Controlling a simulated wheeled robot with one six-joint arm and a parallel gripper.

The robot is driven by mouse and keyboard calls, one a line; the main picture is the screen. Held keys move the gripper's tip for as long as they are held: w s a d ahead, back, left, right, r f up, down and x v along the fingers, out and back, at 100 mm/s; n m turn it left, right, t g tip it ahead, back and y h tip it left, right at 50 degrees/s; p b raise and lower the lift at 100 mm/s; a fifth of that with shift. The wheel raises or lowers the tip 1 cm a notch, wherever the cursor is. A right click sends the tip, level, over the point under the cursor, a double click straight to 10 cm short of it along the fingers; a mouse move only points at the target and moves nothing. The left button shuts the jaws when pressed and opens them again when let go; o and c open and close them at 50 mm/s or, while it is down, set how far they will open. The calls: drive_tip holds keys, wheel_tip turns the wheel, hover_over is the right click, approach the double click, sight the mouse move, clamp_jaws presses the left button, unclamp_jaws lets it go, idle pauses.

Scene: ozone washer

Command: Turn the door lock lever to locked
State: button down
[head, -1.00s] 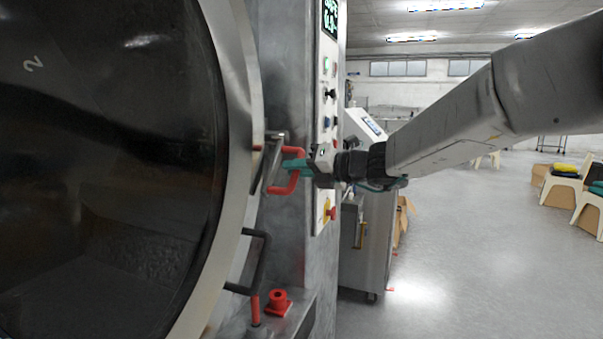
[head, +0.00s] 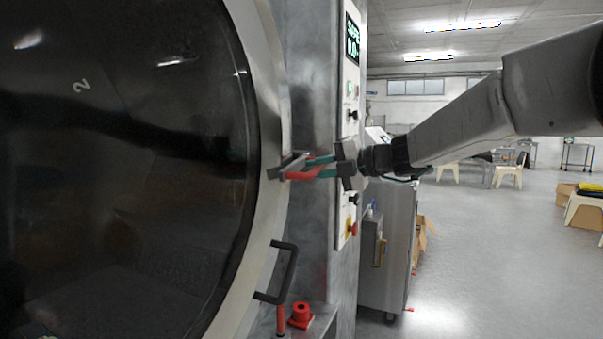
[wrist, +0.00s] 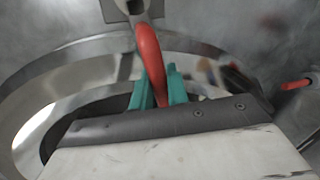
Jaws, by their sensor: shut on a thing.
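The red door lock lever (head: 304,173) sits on a grey metal latch (head: 286,165) at the right rim of the big round washer door (head: 262,110). The lever points right, roughly level, toward my gripper. My gripper (head: 320,166) has teal fingers on either side of the lever and is shut on it. In the wrist view the curved red lever (wrist: 150,62) runs down between the two teal fingers (wrist: 158,90). The lever's end is partly hidden by the fingers and gripper body.
A black door handle (head: 292,270) is below the latch. A red knob-like part (head: 300,312) stands on a ledge beneath it. A control panel (head: 350,120) with buttons and a display is just behind my gripper. Open floor lies to the right.

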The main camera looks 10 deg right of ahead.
drive_tip(key=shift+r, duration=0.1)
idle(0.3)
drive_tip(key=c, duration=1.4)
unclamp_jaws()
drive_tip(key=shift+d, duration=0.1)
drive_tip(key=shift+c, duration=0.2)
drive_tip(key=v, duration=0.7)
drive_tip(key=shift+s+d, duration=0.25)
